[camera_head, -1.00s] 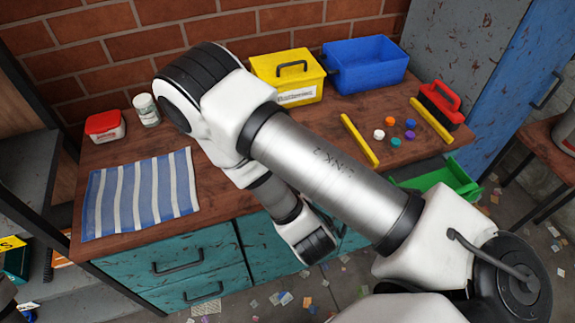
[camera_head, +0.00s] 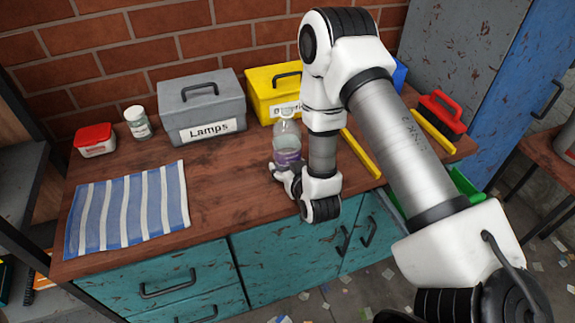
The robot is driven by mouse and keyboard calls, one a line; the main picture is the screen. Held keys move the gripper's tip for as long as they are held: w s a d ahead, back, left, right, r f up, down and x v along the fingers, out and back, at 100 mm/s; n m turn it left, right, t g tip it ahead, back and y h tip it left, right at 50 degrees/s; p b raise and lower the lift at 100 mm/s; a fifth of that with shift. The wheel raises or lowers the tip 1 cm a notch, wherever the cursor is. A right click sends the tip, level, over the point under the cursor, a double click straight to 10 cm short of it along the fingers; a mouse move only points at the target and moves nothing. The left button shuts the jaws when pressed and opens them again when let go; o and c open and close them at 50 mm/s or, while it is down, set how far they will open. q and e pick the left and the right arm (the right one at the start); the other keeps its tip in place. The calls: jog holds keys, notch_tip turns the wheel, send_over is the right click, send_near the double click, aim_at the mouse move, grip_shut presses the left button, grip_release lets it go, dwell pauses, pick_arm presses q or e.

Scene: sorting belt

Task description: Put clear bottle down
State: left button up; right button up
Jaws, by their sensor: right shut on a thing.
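The fingers are small and partly hidden by the wrist. The bottle's base looks at or just above the counter (camera_head: 228,190); I cannot tell whether it touches. My left gripper is not in view.
A grey box labelled Lamps (camera_head: 203,110) and a yellow box (camera_head: 263,93) stand at the back. A striped cloth (camera_head: 128,210), a white jar (camera_head: 138,122) and a red-lidded tub (camera_head: 95,141) are at left. A red-handled brush (camera_head: 443,112) is at right. Counter between cloth and bottle is clear.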

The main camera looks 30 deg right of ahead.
jog(key=shift+s+f, duration=0.1)
jog(key=o, duration=0.9)
jog(key=shift+r, duration=0.25)
jog(key=v, duration=0.5)
jog(key=shift+s+f+b, duration=0.15)
jog(key=shift+s+b, duration=0.05)
jog(key=shift+b, duration=0.15)
jog(key=p+v, duration=0.3)
jog(key=r+p+v, duration=0.1)
jog(key=p+v, duration=0.2)
jog(key=p, duration=0.1)
jog(key=shift+w, duration=0.15)
jog(key=s+a+f+g+y, duration=0.1)
jog(key=s+a+f+g, duration=0.1)
jog(key=s+f+g, duration=0.2)
jog(key=s+a+f+n+g+y, duration=0.1)
jog(key=s+a+f+g, duration=0.1)
jog(key=s+f+g, duration=0.2)
jog(key=s+a+f+n+g+y, duration=0.1)
jog(key=s+f+g, duration=0.4)
jog(key=s, duration=0.5)
jog(key=shift+s+a+f+p, duration=0.15)
jog(key=shift+a+f, duration=0.1)
jog(key=shift+f, duration=0.2)
jog(key=shift+w+a+f+p, duration=0.15)
jog(key=shift+a+f, duration=0.15)
jog(key=shift+f, duration=0.15)
